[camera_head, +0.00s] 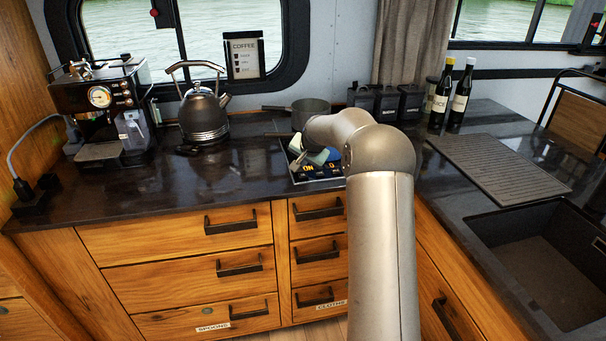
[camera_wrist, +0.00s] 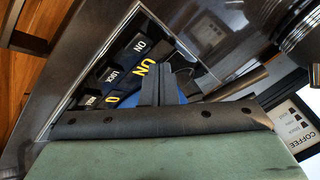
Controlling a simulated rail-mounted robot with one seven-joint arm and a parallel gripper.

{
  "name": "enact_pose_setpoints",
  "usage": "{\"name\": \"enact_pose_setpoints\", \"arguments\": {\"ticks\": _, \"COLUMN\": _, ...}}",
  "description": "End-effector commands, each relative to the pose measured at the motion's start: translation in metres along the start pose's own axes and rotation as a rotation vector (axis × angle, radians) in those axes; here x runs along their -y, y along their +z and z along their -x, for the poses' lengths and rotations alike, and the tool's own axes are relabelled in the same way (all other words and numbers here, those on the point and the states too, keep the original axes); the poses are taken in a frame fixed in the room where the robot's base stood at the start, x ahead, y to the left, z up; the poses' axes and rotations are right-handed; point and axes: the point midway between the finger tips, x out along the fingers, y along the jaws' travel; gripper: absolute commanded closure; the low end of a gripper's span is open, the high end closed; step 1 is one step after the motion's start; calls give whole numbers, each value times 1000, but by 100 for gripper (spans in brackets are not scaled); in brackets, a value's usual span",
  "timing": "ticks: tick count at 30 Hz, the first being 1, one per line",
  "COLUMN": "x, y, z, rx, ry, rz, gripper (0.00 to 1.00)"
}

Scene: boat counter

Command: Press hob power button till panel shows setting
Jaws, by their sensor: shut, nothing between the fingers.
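The hob's control panel (camera_head: 318,175) is on the dark counter, and its display shows yellow "ON" and "0". In the wrist view the same display (camera_wrist: 145,75) sits beside a row of dark keys. One key is marked "ON" (camera_wrist: 138,46) and another "LOCK" (camera_wrist: 112,76). My gripper (camera_wrist: 165,72) is shut and empty, with its fingertips over the panel near the yellow "ON". I cannot tell whether they touch it. In the head view my wrist hides much of the hob, and the fingertips are hard to make out.
A pot (camera_head: 311,108) stands on the hob behind my wrist. A kettle (camera_head: 203,115) and coffee machine (camera_head: 100,108) stand to the left. Dark canisters (camera_head: 386,103) and bottles (camera_head: 461,95) stand to the right, with a sink (camera_head: 545,255) nearer. The counter between kettle and hob is clear.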

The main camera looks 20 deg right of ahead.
Motion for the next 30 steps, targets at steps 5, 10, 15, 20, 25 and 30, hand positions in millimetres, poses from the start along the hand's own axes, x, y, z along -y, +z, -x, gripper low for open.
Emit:
{"name": "enact_pose_setpoints", "arguments": {"ticks": 5, "x": 9, "y": -9, "z": 18, "rx": 0, "ry": 0, "rz": 0, "gripper": 100}}
{"name": "enact_pose_setpoints", "arguments": {"ticks": 10, "x": 15, "y": -15, "z": 28, "rx": 0, "ry": 0, "rz": -1, "gripper": 100}}
{"name": "enact_pose_setpoints", "arguments": {"ticks": 15, "x": 14, "y": -15, "z": 28, "rx": 1, "ry": 0, "rz": -1, "gripper": 100}}
{"name": "enact_pose_setpoints", "arguments": {"ticks": 20, "x": 15, "y": -15, "z": 28, "rx": 1, "ry": 0, "rz": -1, "gripper": 100}}
{"name": "enact_pose_setpoints", "arguments": {"ticks": 25, "x": 15, "y": -15, "z": 28, "rx": 1, "ry": 0, "rz": -1, "gripper": 100}}
{"name": "enact_pose_setpoints", "arguments": {"ticks": 30, "x": 15, "y": -15, "z": 28, "rx": 1, "ry": 0, "rz": -1, "gripper": 100}}
